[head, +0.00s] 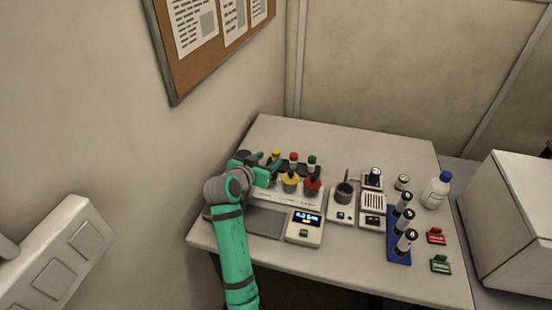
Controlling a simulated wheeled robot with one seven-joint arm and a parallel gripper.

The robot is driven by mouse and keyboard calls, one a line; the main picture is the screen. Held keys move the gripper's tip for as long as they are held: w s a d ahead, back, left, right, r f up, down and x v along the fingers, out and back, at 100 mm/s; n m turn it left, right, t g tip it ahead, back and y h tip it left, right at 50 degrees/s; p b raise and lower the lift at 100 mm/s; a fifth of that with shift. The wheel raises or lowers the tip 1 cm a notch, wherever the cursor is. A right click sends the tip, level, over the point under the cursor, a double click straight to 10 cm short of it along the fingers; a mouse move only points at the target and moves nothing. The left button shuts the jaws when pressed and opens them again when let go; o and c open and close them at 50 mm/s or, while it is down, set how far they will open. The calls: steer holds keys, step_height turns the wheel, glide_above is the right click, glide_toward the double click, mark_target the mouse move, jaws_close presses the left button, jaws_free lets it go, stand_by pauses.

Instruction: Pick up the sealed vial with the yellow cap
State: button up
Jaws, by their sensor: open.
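A small yellow cap (276,153) shows at the left of a back row of capped vials, beside a red cap (293,157) and a green cap (312,160). A larger yellow-topped container (291,178) stands in front of that row, next to a red-topped one (312,183). The view is too small to tell which yellow-topped one is the sealed vial. My gripper (274,168) is open, close to the left of these containers, at the end of my green arm. Its fingertips are small and partly hidden, and I see nothing held.
A scale with a lit display (306,220) is in front of the containers. To the right are a device with a dark cup (343,191), a blue rack (399,253) of dark vials and a white bottle with a blue cap (436,190).

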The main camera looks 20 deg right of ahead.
mark_target(274, 154)
steer(key=shift+x, duration=2.75)
steer(key=shift+w+r, duration=0.1)
steer(key=shift+r, duration=0.05)
steer(key=c, duration=1.1)
